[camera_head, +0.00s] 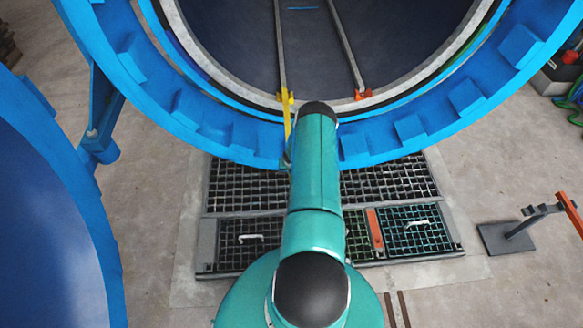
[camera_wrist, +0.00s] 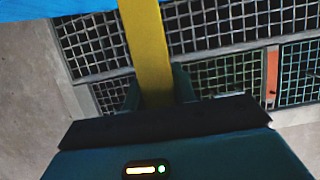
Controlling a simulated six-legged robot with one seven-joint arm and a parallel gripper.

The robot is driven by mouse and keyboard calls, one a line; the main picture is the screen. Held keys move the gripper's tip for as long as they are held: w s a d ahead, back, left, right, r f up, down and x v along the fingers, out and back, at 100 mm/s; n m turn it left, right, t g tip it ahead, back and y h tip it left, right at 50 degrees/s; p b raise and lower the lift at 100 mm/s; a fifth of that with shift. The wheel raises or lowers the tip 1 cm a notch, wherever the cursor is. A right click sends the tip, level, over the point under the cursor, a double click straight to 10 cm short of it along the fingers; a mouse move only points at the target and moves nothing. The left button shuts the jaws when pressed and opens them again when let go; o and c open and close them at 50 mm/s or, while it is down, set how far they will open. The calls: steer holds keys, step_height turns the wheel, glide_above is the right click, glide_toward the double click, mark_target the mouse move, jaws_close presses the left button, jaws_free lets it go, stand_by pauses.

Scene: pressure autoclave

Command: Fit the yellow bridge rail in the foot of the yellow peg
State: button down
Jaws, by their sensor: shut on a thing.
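The yellow bridge rail (camera_wrist: 149,45) is a flat bar held between the two dark fingers of my gripper (camera_wrist: 157,90). It runs from the fingers to the top edge of the wrist view, so its far end is out of that view. In the head view the yellow rail (camera_head: 287,124) shows just left of my arm, pointing up to the autoclave's rim. The yellow peg (camera_head: 286,97) is at the near end of the left inner track. The rail's upper end appears close to its foot; I cannot tell whether they touch. My gripper is mostly hidden behind my arm in the head view.
The blue autoclave ring (camera_head: 235,135) with its lugs surrounds the opening. An orange-red peg (camera_head: 362,95) is at the right track. Floor gratings (camera_head: 390,180) lie below. The open blue door (camera_head: 45,215) is at left. A stand with an orange bar (camera_head: 569,212) is at right.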

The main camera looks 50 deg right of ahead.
steer(key=shift+d+f, duration=0.1)
steer(key=shift+f, duration=0.95)
stand_by(0.4)
steer(key=c, duration=1)
jaws_free()
steer(key=shift+c, duration=0.2)
steer(key=shift+f, duration=0.1)
steer(key=v, duration=1.4)
